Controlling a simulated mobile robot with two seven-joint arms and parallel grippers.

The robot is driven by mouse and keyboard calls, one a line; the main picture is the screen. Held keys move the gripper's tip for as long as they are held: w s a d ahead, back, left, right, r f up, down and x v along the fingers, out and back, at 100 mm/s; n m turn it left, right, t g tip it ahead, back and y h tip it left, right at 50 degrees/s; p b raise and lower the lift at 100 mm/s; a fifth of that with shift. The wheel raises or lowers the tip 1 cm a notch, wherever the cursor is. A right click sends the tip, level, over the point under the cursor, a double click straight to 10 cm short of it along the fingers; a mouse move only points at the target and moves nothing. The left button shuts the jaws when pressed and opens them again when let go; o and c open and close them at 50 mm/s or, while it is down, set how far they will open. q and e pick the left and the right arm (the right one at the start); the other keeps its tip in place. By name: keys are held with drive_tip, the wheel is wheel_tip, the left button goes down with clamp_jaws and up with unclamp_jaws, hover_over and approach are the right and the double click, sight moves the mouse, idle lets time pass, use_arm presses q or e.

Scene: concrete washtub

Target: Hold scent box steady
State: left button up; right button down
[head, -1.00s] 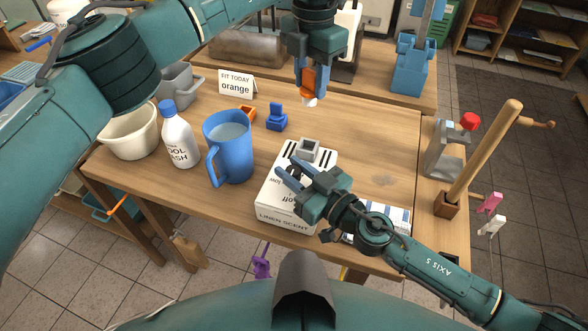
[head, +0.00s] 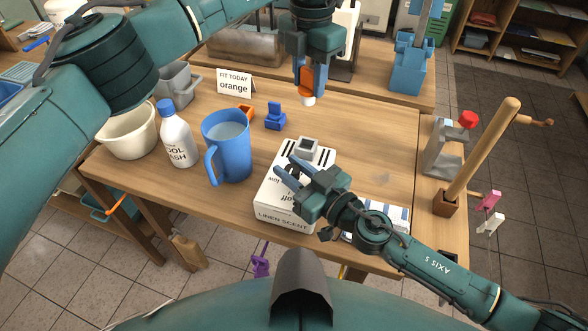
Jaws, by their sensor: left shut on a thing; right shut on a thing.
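The white scent box (head: 285,215), lettered "LINEN SCENT", stands at the table's front edge, with dark slots and a grey square socket (head: 308,146) on top. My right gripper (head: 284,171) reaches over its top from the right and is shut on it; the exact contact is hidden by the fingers. My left gripper (head: 308,88) is shut on an orange piece with a white tip (head: 307,99). It hangs above the table, behind the box and apart from it.
A blue jug (head: 228,145), a white bottle (head: 177,137) and a cream tub (head: 130,133) stand left. A blue piece (head: 275,117), an orange piece (head: 246,110) and an "orange" sign (head: 234,83) stand behind. The table right of the box is mostly clear.

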sight(309, 87)
idle(0.7)
use_arm(q)
drive_tip(key=shift+m, duration=0.3)
wheel_tip(309, 87, down, 5)
drive_tip(key=shift+r, duration=0.2)
drive_tip(key=shift+f, duration=2.85)
drive_tip(key=shift+f, duration=1.65)
drive_tip(key=o, duration=1.1)
drive_tip(key=shift+c, duration=0.2)
